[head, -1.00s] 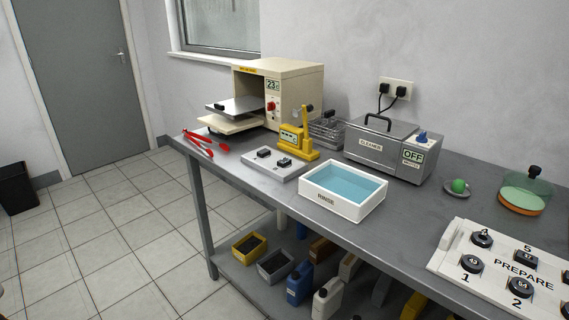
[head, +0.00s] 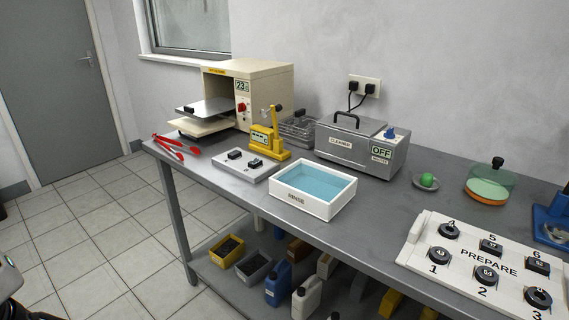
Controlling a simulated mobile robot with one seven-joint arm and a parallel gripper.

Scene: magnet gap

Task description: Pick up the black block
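Several black pieces are in view, and I cannot tell which one the task means. Two small black blocks (head: 235,154) (head: 255,163) sit on a pale grey plate (head: 228,170) on the bench. On the white PREPARE board (head: 440,272) at the right, rectangular black blocks sit at place 5 (head: 491,246) and place 6 (head: 538,265). My gripper's fingers do not show; only a dark part of my own body shows at the lower left edge.
A white RINSE tray of water (head: 296,197), a yellow press (head: 266,140), a cream oven (head: 275,88) with its door open and a CLEANER machine (head: 345,158) stand on the grey bench. Red tongs (head: 172,146) lie at the left end. Bare bench lies between tray and board.

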